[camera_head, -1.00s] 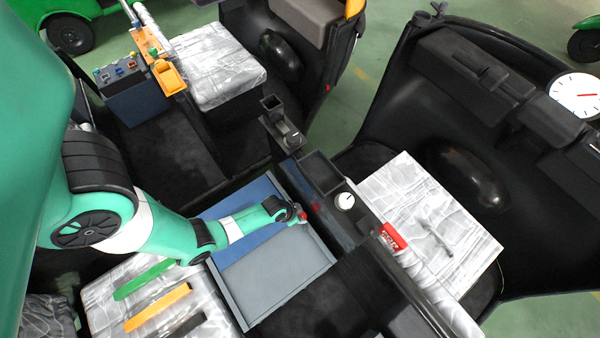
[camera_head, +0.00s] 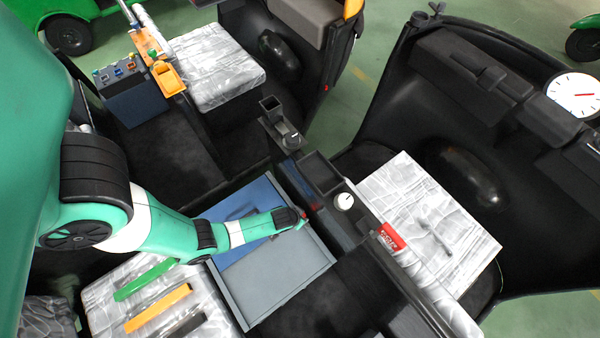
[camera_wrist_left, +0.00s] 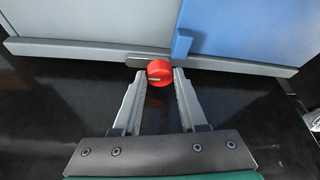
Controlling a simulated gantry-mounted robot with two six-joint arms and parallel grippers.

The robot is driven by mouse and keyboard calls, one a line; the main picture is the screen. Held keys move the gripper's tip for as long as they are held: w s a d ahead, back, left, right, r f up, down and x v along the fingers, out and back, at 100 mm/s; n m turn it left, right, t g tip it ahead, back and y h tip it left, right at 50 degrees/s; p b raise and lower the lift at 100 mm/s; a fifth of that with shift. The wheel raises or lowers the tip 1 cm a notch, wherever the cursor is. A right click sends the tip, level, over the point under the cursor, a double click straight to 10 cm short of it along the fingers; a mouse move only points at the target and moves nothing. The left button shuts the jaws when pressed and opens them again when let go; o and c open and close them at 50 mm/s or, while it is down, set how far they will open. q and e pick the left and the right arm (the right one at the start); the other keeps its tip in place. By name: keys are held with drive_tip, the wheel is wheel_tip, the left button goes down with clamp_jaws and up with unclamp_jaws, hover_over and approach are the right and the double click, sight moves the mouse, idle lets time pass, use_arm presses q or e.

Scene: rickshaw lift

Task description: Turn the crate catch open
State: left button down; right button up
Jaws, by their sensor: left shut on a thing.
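The crate is a shallow grey and blue box (camera_head: 230,292) beside the dark centre console, with a grey panel (camera_head: 275,272) and a blue panel (camera_head: 240,205). Its catch is a round red knob with a pale line on its face (camera_wrist_left: 159,72), at the crate's edge in the left wrist view. My left gripper (camera_wrist_left: 159,78) has one finger on each side of the knob and is shut on it. In the head view my left gripper (camera_head: 302,218) is at the crate's right edge and mostly hides the knob. My right gripper is not in view.
A white dial knob (camera_head: 344,202) and an empty bin (camera_head: 320,172) sit on the console just right of the gripper. Green, orange and black strips (camera_head: 158,307) lie on the silver seat at lower left. A silver seat (camera_head: 430,225) stands right.

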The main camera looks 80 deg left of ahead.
use_arm(q)
drive_tip(key=shift+c, duration=2.3)
unclamp_jaws()
drive_tip(key=p+v, duration=0.7)
drive_tip(key=v, duration=0.4)
drive_tip(key=shift+r, duration=0.35)
drive_tip(key=shift+s, duration=0.1)
